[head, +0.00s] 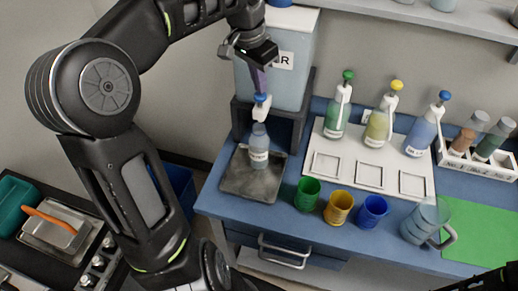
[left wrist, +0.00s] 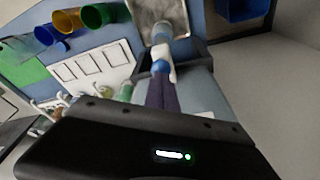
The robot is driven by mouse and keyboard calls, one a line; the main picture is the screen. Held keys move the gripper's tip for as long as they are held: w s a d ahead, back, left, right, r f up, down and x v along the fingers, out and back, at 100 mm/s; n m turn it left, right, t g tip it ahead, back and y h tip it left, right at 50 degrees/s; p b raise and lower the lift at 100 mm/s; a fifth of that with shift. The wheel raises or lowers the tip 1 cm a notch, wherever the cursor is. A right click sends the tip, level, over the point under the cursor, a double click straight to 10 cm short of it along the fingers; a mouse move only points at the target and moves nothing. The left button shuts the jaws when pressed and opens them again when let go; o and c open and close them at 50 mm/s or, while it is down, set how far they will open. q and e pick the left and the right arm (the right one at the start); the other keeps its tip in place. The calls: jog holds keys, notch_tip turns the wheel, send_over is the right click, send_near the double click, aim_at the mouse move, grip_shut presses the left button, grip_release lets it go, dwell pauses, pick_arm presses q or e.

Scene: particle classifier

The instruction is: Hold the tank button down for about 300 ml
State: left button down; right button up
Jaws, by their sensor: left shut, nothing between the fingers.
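The water tank (head: 283,78) is a pale blue translucent box with a white label, on a dark stand. Its tap has a blue button (head: 260,98) on a white spout (head: 261,113). A clear bottle (head: 259,150) stands upright on the grey drip tray (head: 250,188) under the spout. My left gripper (head: 260,90) is shut and empty, its purple fingers pointing down with the tips at the button. In the left wrist view the finger tips (left wrist: 161,80) meet the blue button (left wrist: 160,66); whether it is pressed down I cannot tell. My right gripper is not clearly in view.
Green (head: 307,194), yellow (head: 339,208) and blue (head: 372,210) cups stand along the front of the blue counter. A clear jug (head: 426,221) stands right of them. Several pump bottles stand on a white board (head: 415,165). A rack (head: 477,157) holds tubes at the right.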

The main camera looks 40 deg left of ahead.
pick_arm(q)
jog(key=shift+f+b, duration=0.75)
jog(key=shift+f, duration=0.35)
dwell(6.2)
notch_tip(320, 180, up, 7)
jog(key=p, duration=0.6)
jog(key=shift+r, duration=0.15)
